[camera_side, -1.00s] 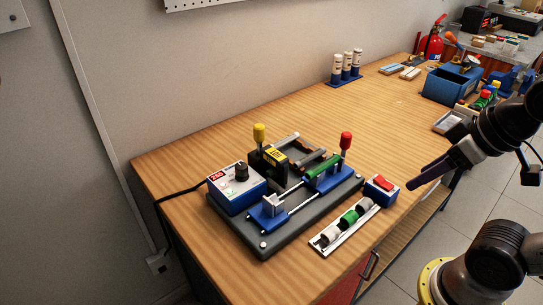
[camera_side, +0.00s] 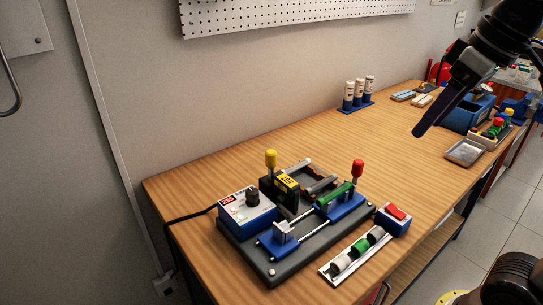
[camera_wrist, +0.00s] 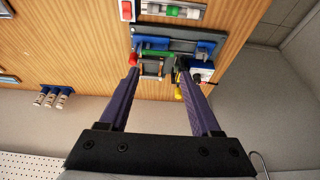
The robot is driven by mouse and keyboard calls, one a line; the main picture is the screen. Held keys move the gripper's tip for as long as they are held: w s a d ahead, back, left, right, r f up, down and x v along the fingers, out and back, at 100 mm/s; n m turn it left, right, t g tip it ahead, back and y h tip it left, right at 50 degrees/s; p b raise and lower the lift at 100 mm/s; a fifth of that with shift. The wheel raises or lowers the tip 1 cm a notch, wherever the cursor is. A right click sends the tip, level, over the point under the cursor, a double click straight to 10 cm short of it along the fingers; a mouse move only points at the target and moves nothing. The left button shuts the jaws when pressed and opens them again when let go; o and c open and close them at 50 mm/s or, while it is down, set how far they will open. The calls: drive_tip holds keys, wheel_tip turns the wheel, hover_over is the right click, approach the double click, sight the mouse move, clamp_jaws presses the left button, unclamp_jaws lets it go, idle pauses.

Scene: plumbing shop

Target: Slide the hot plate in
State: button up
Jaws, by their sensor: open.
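The hot plate (camera_side: 286,188) is a dark upright block with a yellow label and a yellow-knobbed handle (camera_side: 270,159). It stands on the grey base of the welding jig (camera_side: 300,245), behind the blue clamps with the rods. The yellow knob also shows in the wrist view (camera_wrist: 178,93), near the right finger. A red-knobbed lever (camera_side: 357,168) rises from the blue clamp holding a green pipe (camera_side: 337,194). My gripper (camera_side: 420,131) is up in the air over the bench, right of the jig and apart from it. In the wrist view my gripper (camera_wrist: 160,72) is open and empty.
A control box with a dial (camera_side: 246,212) sits at the jig's left. A red-switch box (camera_side: 393,218) and a tray of short pipes (camera_side: 356,255) lie in front. Three white-blue bottles (camera_side: 358,93) stand at the back. The bench between is clear.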

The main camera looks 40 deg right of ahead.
drive_tip(key=w+a+r+g, duration=0.1)
drive_tip(key=w+a+r, duration=0.1)
drive_tip(key=w+r, duration=0.55)
drive_tip(key=n+g, duration=0.2)
drive_tip(key=g, duration=0.1)
hover_over(271, 152)
wheel_tip(271, 152, down, 13)
wheel_tip(271, 152, down, 14)
drive_tip(key=shift+w+r, duration=0.1)
drive_tip(key=shift+r, duration=0.15)
clamp_jaws()
idle(0.4)
